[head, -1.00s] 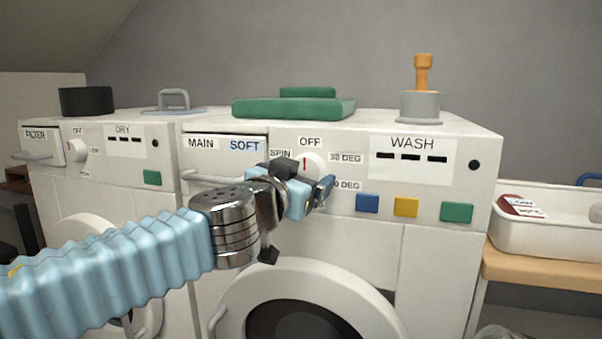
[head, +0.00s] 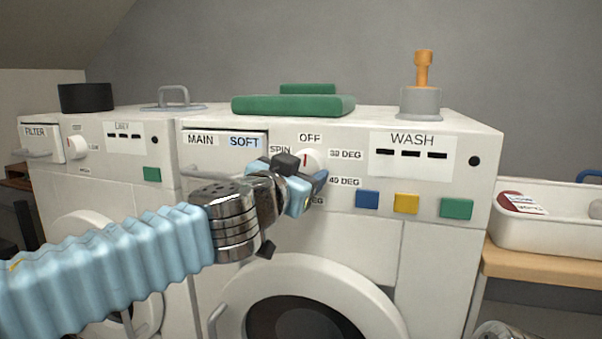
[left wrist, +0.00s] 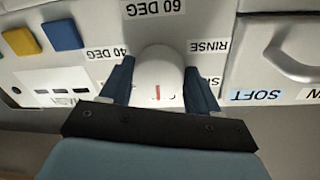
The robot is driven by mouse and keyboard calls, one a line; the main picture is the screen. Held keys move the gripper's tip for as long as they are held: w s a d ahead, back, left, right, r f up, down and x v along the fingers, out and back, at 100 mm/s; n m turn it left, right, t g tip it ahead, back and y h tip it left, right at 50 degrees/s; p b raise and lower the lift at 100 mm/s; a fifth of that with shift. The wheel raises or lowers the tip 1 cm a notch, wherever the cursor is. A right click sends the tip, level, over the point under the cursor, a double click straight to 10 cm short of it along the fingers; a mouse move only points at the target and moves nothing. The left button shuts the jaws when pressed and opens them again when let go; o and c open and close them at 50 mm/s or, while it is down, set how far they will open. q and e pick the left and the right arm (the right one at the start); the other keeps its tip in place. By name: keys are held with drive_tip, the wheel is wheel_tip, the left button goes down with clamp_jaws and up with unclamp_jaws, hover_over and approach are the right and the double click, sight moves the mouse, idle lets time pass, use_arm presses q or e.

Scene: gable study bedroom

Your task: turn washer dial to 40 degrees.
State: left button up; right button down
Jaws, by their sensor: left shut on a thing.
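The white washer dial (head: 313,158) is on the front panel of the right-hand machine, and its red mark points up at the OFF label (head: 310,138). The 40 DEG label (head: 344,182) is to the dial's lower right, under the 30 DEG label (head: 345,154). My left gripper (head: 304,172) is at the dial and covers its lower part in the head view. In the left wrist view, upside down, its blue fingers (left wrist: 160,88) are shut on the white dial (left wrist: 158,72), one on each side. My right gripper is not in view.
Blue (head: 367,202), yellow (head: 405,205) and green (head: 456,209) buttons sit right of the dial. The detergent drawer (head: 222,150) with its handle is to the left. The round door (head: 315,270) is below. A white basin (head: 545,215) stands at right.

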use_arm(q)
drive_tip(key=m, duration=0.5)
drive_tip(key=shift+r+m, duration=0.1)
drive_tip(key=shift+m, duration=0.2)
drive_tip(key=m+y, duration=0.1)
drive_tip(key=m, duration=0.5)
drive_tip(key=shift+r, duration=0.15)
drive_tip(key=m+p, duration=0.1)
drive_tip(key=m, duration=0.4)
drive_tip(key=shift+y, duration=0.4)
drive_tip(key=m, duration=0.5)
drive_tip(key=shift+d+y+p, duration=0.15)
drive_tip(key=shift+y+p, duration=0.15)
drive_tip(key=o, duration=1.1)
drive_tip(key=shift+r, duration=0.1)
drive_tip(key=shift+c, duration=0.2)
